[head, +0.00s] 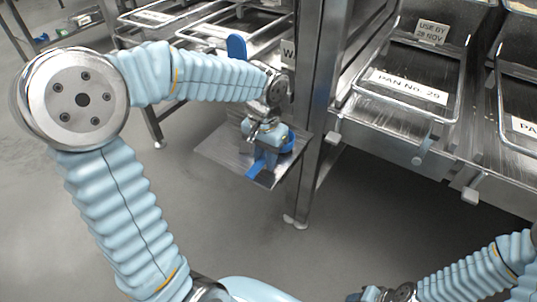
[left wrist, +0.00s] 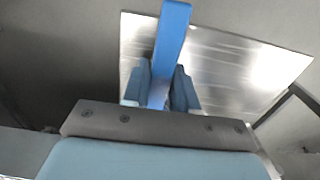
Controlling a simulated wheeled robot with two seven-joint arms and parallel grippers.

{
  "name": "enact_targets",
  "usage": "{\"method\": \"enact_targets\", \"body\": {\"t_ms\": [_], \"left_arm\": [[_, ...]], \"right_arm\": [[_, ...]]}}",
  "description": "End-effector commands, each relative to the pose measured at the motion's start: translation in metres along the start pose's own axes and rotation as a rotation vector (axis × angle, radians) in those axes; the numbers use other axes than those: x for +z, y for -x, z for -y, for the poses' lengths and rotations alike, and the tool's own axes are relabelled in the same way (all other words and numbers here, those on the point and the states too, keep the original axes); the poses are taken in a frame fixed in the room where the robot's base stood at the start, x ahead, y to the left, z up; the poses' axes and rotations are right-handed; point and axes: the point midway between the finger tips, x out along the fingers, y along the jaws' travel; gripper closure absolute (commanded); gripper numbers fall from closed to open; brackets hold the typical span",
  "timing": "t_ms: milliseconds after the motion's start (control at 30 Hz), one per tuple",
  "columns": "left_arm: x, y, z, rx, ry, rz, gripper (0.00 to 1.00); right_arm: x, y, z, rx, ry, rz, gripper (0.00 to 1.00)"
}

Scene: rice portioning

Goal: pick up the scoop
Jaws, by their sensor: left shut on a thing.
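The blue scoop (head: 256,171) is at a small metal shelf beside a steel post, partly hidden by my left gripper (head: 266,150). My left gripper points down over the shelf and is shut on the scoop. In the left wrist view the blue handle (left wrist: 172,45) runs between the two fingers of the left gripper (left wrist: 166,90). I cannot tell whether the scoop touches the shelf. My right wrist (head: 402,292) shows only at the bottom edge, and its fingers cannot be made out.
The metal shelf (head: 222,150) lies under the left gripper, with the steel post (head: 309,110) close on its right. A rack with labelled pans (head: 410,90) stands at the right. A blue rounded piece (head: 236,46) stands behind my left arm. Grey floor is open below.

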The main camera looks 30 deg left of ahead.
Motion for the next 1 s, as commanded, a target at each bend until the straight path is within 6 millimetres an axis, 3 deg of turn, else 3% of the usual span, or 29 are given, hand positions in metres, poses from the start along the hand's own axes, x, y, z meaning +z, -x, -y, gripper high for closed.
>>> {"method": "enact_targets", "body": {"t_ms": [167,433,700,1000], "left_arm": [[-0.001,0.028,0.0,0.0,0.0,-0.006,1.0],[0.033,0.09,-0.046,0.0,-0.006,-0.006,1.0],[0.071,0.115,-0.096,0.0,-0.004,-0.002,1.0],[0.083,0.142,-0.113,0.0,0.0,0.0,1.0]], "right_arm": [[0.0,0.004,0.002,-0.001,0.001,0.001,0.57],[0.0,0.005,0.002,-0.001,0.001,0.001,0.57],[0.0,0.002,0.001,-0.001,0.001,0.001,0.57],[0.0,0.017,0.007,0.0,0.0,0.001,0.57]]}}
